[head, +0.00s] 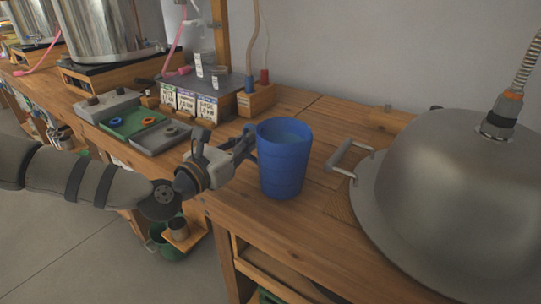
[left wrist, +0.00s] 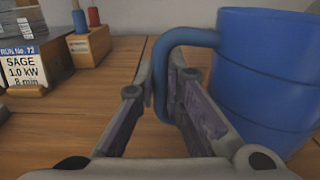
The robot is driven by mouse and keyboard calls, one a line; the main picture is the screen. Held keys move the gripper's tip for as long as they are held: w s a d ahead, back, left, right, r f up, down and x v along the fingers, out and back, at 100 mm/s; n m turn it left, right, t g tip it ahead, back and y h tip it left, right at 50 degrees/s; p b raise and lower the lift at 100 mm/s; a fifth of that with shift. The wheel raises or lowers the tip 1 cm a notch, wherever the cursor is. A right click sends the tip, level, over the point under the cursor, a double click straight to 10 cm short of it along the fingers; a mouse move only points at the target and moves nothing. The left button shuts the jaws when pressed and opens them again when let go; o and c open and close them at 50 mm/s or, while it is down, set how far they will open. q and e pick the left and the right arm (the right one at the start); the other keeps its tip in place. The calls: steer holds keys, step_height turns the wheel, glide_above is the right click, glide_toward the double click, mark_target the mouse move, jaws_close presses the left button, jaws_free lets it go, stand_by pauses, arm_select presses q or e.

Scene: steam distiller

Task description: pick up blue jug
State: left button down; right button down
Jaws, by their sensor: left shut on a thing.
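The blue jug (head: 284,165) stands upright at the middle of the wooden workbench, near its front edge, with pale liquid or a lighter inside showing at its open top. My left gripper (head: 249,143) reaches in from the left and is shut on the jug's handle. In the left wrist view the handle of the jug (left wrist: 265,75) runs down between the two fingers of my left gripper (left wrist: 168,82), with the jug's body to the right of them. I cannot tell whether its base touches the bench. My right gripper is in neither view.
A large metal dome (head: 455,190) with a side handle (head: 349,158) stands close to the jug's right. A tray with green and grey sections (head: 133,120) lies at left. Labelled boxes (head: 187,102) and a wooden block with bobbins (head: 257,100) stand behind. Bare wood (head: 335,115) shows behind the jug.

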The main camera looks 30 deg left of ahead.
mark_target(243, 127)
arm_select(q)
steer(key=shift+r, duration=0.2)
